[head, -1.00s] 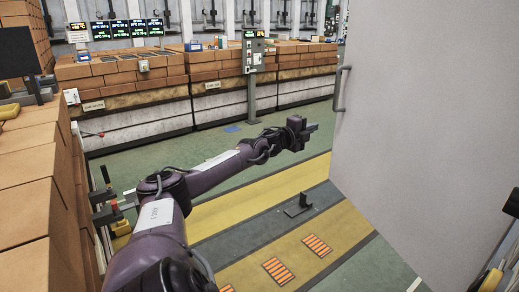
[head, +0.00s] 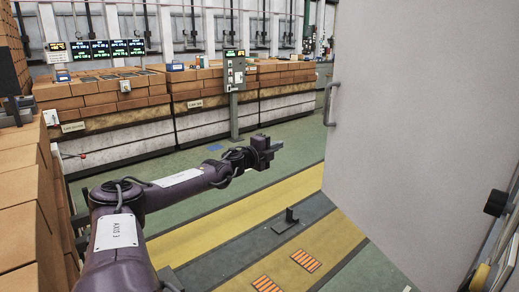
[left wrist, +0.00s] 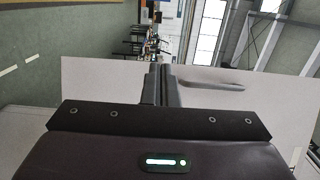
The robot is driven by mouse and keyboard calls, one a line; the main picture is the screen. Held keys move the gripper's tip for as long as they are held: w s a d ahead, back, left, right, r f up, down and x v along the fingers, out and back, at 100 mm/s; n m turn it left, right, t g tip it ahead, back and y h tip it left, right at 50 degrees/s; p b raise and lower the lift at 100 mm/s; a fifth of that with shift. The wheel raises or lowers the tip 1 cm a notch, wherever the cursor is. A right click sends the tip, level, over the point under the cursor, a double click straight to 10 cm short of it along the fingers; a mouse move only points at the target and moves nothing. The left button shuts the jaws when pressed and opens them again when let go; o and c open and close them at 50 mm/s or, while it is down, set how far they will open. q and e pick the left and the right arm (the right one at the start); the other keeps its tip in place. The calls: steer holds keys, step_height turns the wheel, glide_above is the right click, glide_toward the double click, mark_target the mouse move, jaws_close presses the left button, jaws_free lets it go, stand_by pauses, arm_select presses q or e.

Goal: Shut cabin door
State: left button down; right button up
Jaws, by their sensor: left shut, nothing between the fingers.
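The cabin door (head: 420,130) is a large, plain light-grey panel filling the right of the head view, standing open. My left gripper (head: 272,147) is shut and empty, left of the door and lower than the handle in the head view, with a visible gap to the door's edge. In the left wrist view the shut fingers (left wrist: 160,84) point toward the pale door panel (left wrist: 100,78), and the handle (left wrist: 212,85) shows just right of them. My right gripper is out of view.
A dark post bracket (head: 290,215) stands on the striped floor below my left arm. Brick stacks (head: 25,190) rise close on the left. A brick-loaded counter (head: 120,105) and a control post (head: 235,85) stand behind.

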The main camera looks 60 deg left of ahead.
arm_select(q)
steer(key=s+p, duration=0.6)
steer(key=p, duration=0.1)
steer(key=m+g+y+p, duration=0.2)
steer(key=m+y+p, duration=0.35)
steer(key=m, duration=2.65)
glide_toward(333, 135)
steer(key=w+a, duration=0.1)
steer(key=a, duration=0.3)
steer(key=shift+w+d+p, duration=0.25)
steer(key=shift+w+d, duration=0.05)
steer(key=shift+w, duration=0.7)
steer(key=shift+w+d+p, duration=0.25)
steer(key=shift+w+d, duration=0.05)
steer(key=shift+w, duration=0.7)
